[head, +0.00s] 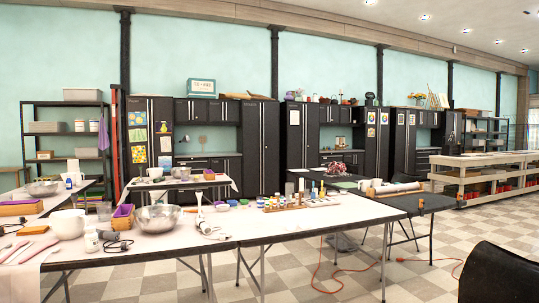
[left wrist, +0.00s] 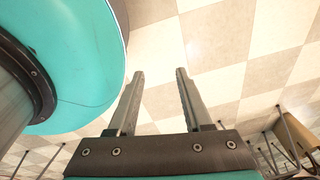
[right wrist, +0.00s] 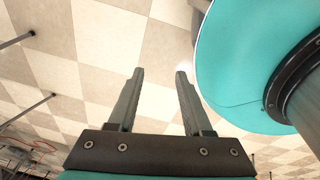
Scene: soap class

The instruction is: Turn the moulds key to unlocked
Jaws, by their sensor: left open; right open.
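I cannot make out a moulds key or its lock in any view. Black cabinets (head: 260,150) line the teal wall in the head view, and their details are too small to read. My left gripper (left wrist: 160,75) is open and empty above the checkered floor in the left wrist view. My right gripper (right wrist: 160,72) is open and empty above the floor in the right wrist view. Neither gripper shows in the head view, and neither is near a cabinet.
Long tables (head: 270,222) with bowls, bottles and tools stand between me and the cabinets. A wooden shelf unit (head: 480,175) stands at the right. An orange cord (head: 335,285) lies on the floor. A dark chair (head: 500,272) is at the lower right. Some checkered floor (head: 430,235) is clear.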

